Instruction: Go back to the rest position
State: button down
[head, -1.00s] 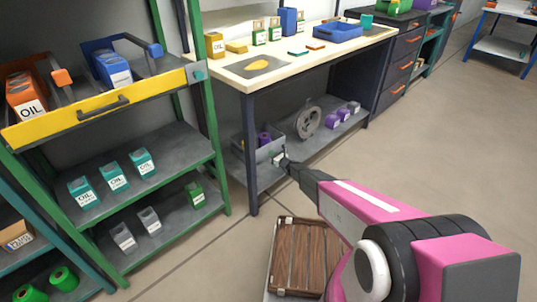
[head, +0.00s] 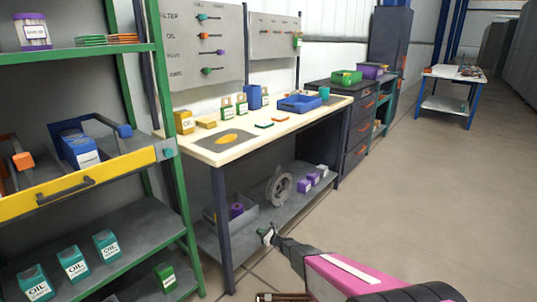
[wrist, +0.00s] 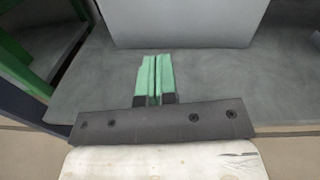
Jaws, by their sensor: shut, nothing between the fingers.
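My gripper (head: 267,234) is low in the head view, in front of the workbench's lower shelf (head: 246,236). It also shows in the wrist view (wrist: 154,78), with its two green fingertips together and nothing between them. In the wrist view the fingers point over the grey shelf toward a pale grey bin (wrist: 185,22). My pink arm reaches in from the bottom of the head view.
A green-framed rack (head: 172,200) with oil cans stands at left. A wooden crate (head: 285,297) shows at the bottom edge. The floor at right is clear.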

jog(key=s+d+r+n+g+h, duration=0.2)
jog(key=s+d+r+n+g, duration=0.15)
jog(key=s+r+n, duration=0.45)
jog(key=s+d+r+n+g+h, duration=0.25)
jog(key=s+r+n+g, duration=0.3)
jog(key=s+r, duration=0.3)
jog(key=s+d+r+n+h, duration=0.5)
jog(key=s+d+r, duration=0.1)
jog(key=s+d, duration=0.3)
jog(key=s+d+r+n+g+h, duration=0.1)
jog(key=s+d+r+n+h, duration=0.4)
jog(key=s+d+r, duration=0.2)
jog(key=s+d, duration=0.2)
jog(key=d, duration=0.1)
jog(key=shift+s+d+n, duration=0.3)
jog(key=shift+d+n, duration=0.05)
jog(key=shift+d, duration=0.05)
